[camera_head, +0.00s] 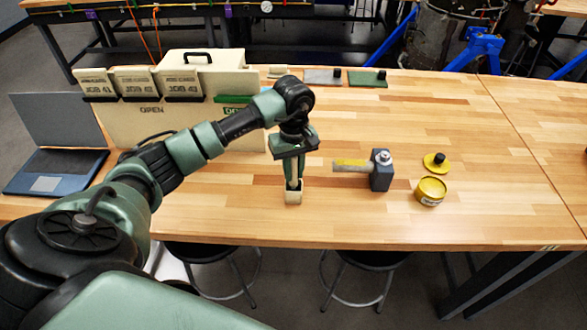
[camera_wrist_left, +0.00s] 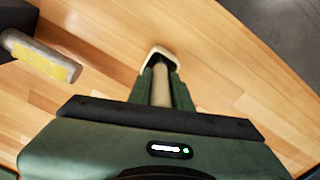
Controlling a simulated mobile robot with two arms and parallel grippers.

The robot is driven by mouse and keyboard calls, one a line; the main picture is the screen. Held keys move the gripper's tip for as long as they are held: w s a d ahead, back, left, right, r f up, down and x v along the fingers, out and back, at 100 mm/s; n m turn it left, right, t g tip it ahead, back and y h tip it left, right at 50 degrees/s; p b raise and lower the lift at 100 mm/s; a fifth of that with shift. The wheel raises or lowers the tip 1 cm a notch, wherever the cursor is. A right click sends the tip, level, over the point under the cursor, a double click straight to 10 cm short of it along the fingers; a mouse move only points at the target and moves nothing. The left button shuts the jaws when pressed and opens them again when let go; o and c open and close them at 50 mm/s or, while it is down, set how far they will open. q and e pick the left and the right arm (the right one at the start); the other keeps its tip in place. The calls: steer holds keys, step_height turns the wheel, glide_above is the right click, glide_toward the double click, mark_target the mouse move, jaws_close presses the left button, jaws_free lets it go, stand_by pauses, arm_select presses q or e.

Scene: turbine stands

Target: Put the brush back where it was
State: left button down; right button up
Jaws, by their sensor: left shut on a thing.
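My left gripper (camera_head: 294,178) points down over the front part of the wooden table. It is shut on the brush (camera_wrist_left: 162,88), whose pale rod-like handle shows between the fingers in the left wrist view. My right gripper is not in view.
Right of the cup, a yellow-banded handle (camera_head: 351,163) projects from a dark block (camera_head: 381,178). Further right are a yellow tin (camera_head: 430,194) and a yellow piece with a black knob (camera_head: 436,168). A cream panel (camera_head: 150,128) and laptop (camera_head: 55,172) stand left. The table's right side is clear.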

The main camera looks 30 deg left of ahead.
arm_select(q)
steer(key=shift+f, duration=0.2)
steer(key=c, duration=1.4)
jaws_free()
steer(key=shift+o, duration=0.6)
steer(key=shift+r, duration=0.1)
steer(key=shift+r, duration=0.2)
step_height(320, 180, up, 10)
steer(key=b, duration=0.4)
steer(key=shift+r, duration=0.95)
